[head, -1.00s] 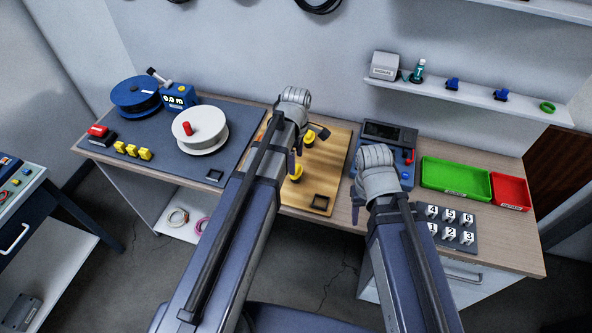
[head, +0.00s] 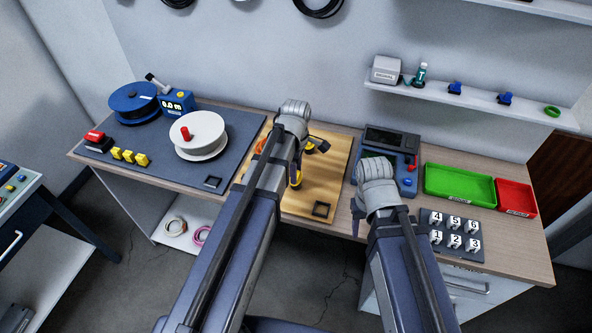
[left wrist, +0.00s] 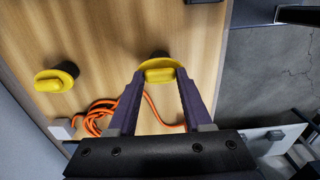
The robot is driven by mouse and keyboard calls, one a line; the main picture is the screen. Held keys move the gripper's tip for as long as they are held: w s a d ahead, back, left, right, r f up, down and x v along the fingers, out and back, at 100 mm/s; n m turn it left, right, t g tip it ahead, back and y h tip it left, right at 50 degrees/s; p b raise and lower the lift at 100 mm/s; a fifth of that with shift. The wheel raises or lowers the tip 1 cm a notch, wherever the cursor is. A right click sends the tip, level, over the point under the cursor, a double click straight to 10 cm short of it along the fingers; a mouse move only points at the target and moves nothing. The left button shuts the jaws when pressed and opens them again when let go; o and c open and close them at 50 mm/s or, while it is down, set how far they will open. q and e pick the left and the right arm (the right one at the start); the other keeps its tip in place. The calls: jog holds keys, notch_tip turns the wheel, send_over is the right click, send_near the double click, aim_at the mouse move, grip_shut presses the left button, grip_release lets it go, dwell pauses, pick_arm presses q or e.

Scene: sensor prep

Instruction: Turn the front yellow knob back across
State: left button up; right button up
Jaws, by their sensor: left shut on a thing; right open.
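The front yellow knob (left wrist: 159,70) sits on the wooden board (head: 300,205), and my left gripper (left wrist: 158,76) is shut on its raised grip in the left wrist view. In the head view the front knob (head: 297,180) is partly hidden behind my left arm. The other yellow knob (left wrist: 55,80) is apart from the gripper; it also shows near the back of the board in the head view (head: 310,146). My right gripper (head: 358,215) is open and empty near the bench's front edge, right of the board.
An orange cable (left wrist: 98,117) lies coiled on the board beside the knobs. A black square frame (head: 321,210) is at the board's front right corner. Right of the board are a blue device (head: 408,178), a green tray (head: 458,184) and a numbered rack (head: 450,232).

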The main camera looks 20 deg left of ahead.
pick_arm(q)
grip_shut()
jog(key=shift+m, duration=0.4)
jog(key=m, duration=1.2)
jog(key=shift+m, duration=2.7)
